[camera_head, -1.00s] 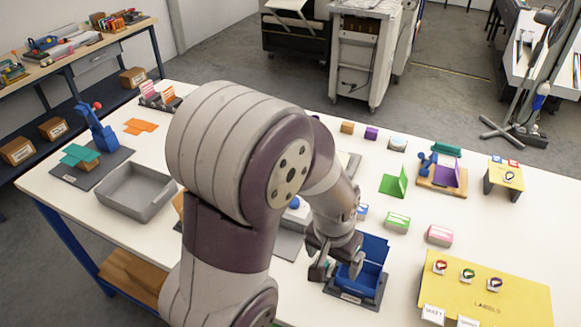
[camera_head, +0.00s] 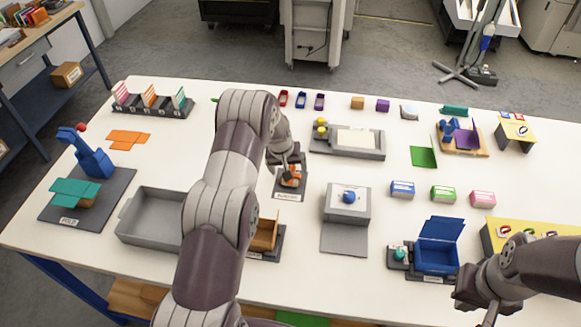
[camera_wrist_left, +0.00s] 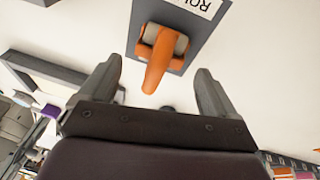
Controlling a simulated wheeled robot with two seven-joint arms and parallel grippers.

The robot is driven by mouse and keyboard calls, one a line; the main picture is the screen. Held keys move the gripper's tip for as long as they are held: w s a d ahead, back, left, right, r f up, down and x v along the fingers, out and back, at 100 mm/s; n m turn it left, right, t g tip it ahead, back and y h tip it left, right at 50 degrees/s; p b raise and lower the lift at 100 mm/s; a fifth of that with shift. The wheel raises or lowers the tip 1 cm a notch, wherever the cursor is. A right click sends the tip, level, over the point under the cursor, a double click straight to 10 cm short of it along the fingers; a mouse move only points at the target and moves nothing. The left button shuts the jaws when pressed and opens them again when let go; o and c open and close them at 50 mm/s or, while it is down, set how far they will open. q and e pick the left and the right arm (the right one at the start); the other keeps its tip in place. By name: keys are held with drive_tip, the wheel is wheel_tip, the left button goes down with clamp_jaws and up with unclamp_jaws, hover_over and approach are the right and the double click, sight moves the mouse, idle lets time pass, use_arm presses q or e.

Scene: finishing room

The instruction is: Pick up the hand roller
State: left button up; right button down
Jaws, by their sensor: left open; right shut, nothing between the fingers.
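The hand roller (camera_head: 291,176) has an orange handle and lies on a small grey labelled mat (camera_head: 277,193) near the middle of the table. My left gripper (camera_head: 284,160) is just above and behind it, partly hiding it. In the left wrist view the roller (camera_wrist_left: 160,52) shows close up, its orange handle pointing toward the space between the two spread fingers. My left gripper (camera_wrist_left: 157,88) is open and empty there; I see no contact. My right gripper (camera_head: 487,312) is shut and empty at the lower right, partly cut off by the frame edge.
Left of my left arm stands a grey tray (camera_head: 128,222). A wooden-brown box (camera_head: 264,236) stands close to its right. A grey stand with a blue knob (camera_head: 349,197) is right of the roller. A blue open box (camera_head: 437,258) stands near my right gripper. White table shows between them.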

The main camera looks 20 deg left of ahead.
use_arm(q)
drive_tip(key=shift+w+d+f+p, duration=0.15)
drive_tip(key=shift+w+f+p, duration=0.05)
drive_tip(key=shift+f, duration=0.3)
drive_tip(key=shift+w+d+f+p, duration=0.15)
drive_tip(key=shift+f, duration=0.35)
drive_tip(key=shift+w+f, duration=0.1)
drive_tip(key=shift+f, duration=0.2)
drive_tip(key=shift+a+f, duration=0.1)
drive_tip(key=shift+a, duration=0.05)
use_arm(e)
drive_tip(key=shift+r, duration=0.7)
use_arm(q)
drive_tip(key=c, duration=1.2)
use_arm(e)
drive_tip(key=shift+d, duration=0.1)
drive_tip(key=shift+f, duration=0.1)
